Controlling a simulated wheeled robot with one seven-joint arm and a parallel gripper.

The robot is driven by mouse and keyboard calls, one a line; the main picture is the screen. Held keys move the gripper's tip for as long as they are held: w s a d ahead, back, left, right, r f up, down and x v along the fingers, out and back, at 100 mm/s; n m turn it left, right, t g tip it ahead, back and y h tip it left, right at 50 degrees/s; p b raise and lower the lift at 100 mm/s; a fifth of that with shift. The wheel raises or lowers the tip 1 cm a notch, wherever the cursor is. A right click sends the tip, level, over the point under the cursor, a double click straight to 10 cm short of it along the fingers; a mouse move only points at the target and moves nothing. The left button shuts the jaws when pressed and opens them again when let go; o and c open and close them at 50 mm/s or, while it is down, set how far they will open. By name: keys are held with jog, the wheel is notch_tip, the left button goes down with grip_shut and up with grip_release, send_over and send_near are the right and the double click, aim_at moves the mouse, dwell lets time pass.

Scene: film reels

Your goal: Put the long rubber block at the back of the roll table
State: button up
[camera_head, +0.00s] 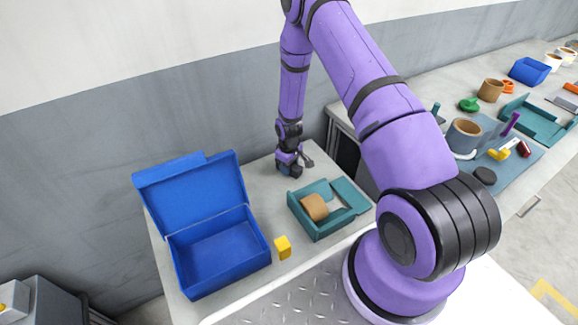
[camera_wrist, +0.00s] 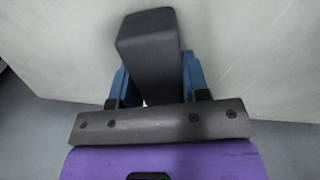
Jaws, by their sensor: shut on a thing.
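My gripper (camera_head: 291,168) is low over the back edge of the grey roll table (camera_head: 255,185), near the wall. In the wrist view the long dark grey rubber block (camera_wrist: 150,48) sits between my two blue fingers, which are shut on it. The block sticks out past the fingertips. In the head view it is too small and dark to tell apart clearly from the gripper. I cannot tell whether the block touches the tabletop.
An open blue box (camera_head: 176,246) stands at the table's left, with a yellow block (camera_head: 283,247) beside it. An open teal box (camera_head: 316,236) holding a tan roll (camera_head: 314,208) is just in front of my gripper. A cluttered bench (camera_head: 455,88) stands at right.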

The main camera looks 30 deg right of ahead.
jog(key=shift+f, duration=0.15)
jog(key=o, duration=1)
